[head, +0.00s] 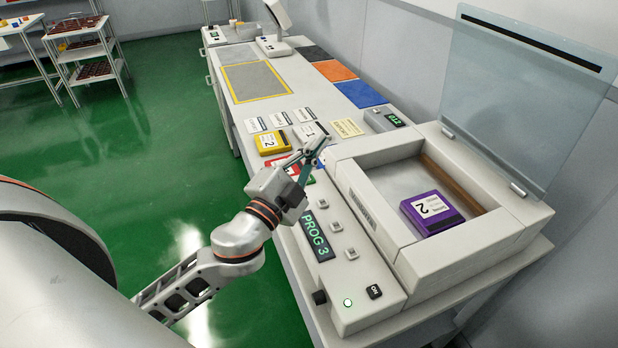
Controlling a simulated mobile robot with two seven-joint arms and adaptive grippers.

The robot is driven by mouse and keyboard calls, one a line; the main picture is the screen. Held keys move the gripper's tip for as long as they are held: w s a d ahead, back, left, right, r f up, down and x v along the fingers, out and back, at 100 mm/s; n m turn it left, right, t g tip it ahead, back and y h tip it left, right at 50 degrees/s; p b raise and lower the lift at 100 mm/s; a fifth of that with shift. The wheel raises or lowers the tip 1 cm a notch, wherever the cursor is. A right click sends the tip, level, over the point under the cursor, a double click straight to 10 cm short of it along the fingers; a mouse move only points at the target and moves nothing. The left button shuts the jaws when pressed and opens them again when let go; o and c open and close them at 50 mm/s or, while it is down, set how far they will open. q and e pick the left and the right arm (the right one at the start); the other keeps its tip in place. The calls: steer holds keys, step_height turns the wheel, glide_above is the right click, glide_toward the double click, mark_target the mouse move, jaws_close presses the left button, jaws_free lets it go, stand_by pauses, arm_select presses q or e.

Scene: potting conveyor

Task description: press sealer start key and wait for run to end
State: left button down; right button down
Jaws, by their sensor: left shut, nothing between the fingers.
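The sealer (440,290) stands at the right of the bench with its clear lid (525,95) raised. A purple box (432,212) marked 2 lies in its open chamber. The sloped front panel has a display (317,234) reading PROG 3 and a row of small square keys (337,227). I cannot tell which one is the start key. A lit lamp (347,302) and a black ON switch (375,291) sit at the panel's near end. My left gripper (318,152) is shut and empty, above the panel's far end. My right gripper is out of view.
A yellow box (271,142) and a partly hidden red box (280,167) lie beyond my left gripper. White cards (280,119), a small display unit (385,119) and coloured mats (357,94) lie farther along the bench.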

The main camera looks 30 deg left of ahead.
arm_select(q)
steer(key=s+d+r+m+g+h, duration=0.1)
steer(key=d+r+m+g+h, duration=0.3)
steer(key=d+m+h, duration=0.5)
steer(key=s+d+r+m+g+h, duration=0.1)
steer(key=d+r+m+g+h, duration=0.1)
steer(key=d+m+g+h, duration=0.7)
steer(key=w+a+f+y, duration=0.2)
steer(key=a+f+y, duration=0.1)
steer(key=a+y, duration=0.2)
steer(key=w+a+f+m+y, duration=0.1)
steer(key=w+a+f+y, duration=0.2)
steer(key=a, duration=0.7)
steer(key=w+a+f+m+y, duration=0.1)
steer(key=w+a+f+y, duration=0.1)
steer(key=a+y, duration=0.5)
steer(key=shift+w+a+f+t+p, duration=0.25)
steer(key=shift+a+f+t+p, duration=0.1)
steer(key=shift+a+f, duration=0.3)
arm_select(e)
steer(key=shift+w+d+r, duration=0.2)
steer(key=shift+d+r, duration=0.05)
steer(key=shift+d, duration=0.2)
